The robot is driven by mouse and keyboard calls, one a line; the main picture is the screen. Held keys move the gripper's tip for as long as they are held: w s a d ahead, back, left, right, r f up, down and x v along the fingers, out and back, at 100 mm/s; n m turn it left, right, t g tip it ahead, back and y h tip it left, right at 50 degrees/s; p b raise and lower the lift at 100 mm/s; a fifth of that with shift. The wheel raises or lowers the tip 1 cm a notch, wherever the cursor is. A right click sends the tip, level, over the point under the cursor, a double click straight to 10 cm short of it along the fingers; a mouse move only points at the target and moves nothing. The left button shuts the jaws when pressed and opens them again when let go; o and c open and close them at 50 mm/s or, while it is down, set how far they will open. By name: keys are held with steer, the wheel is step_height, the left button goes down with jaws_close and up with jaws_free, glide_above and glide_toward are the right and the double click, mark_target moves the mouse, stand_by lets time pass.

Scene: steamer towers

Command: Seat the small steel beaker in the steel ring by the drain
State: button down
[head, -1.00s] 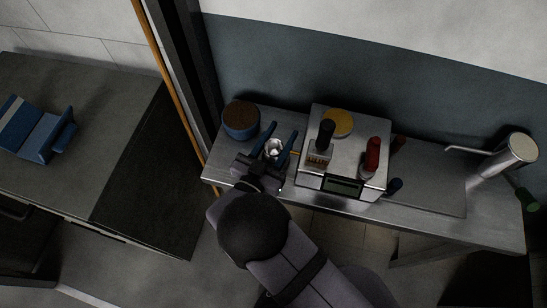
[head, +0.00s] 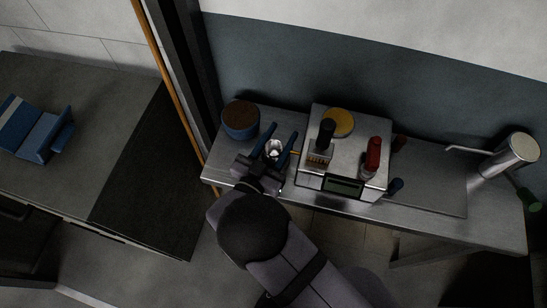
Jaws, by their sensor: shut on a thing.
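The small steel beaker (head: 273,150) is between the two blue fingers of my gripper (head: 274,141), at the left part of the steel bench (head: 432,213) in the head view. My gripper is shut on it. The beaker's lower part is hidden by the gripper, and I cannot tell whether it touches the bench. I cannot make out the steel ring or the drain for certain in this dark view.
A blue pot with a brown top (head: 240,121) stands left of the gripper.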

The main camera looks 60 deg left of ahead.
steer(key=shift+f+b, duration=1.05)
steer(key=shift+f, duration=0.1)
stand_by(1.0)
steer(key=c, duration=1)
jaws_free()
step_height(320, 180, up, 10)
steer(key=b, duration=0.1)
steer(key=shift+b, duration=0.3)
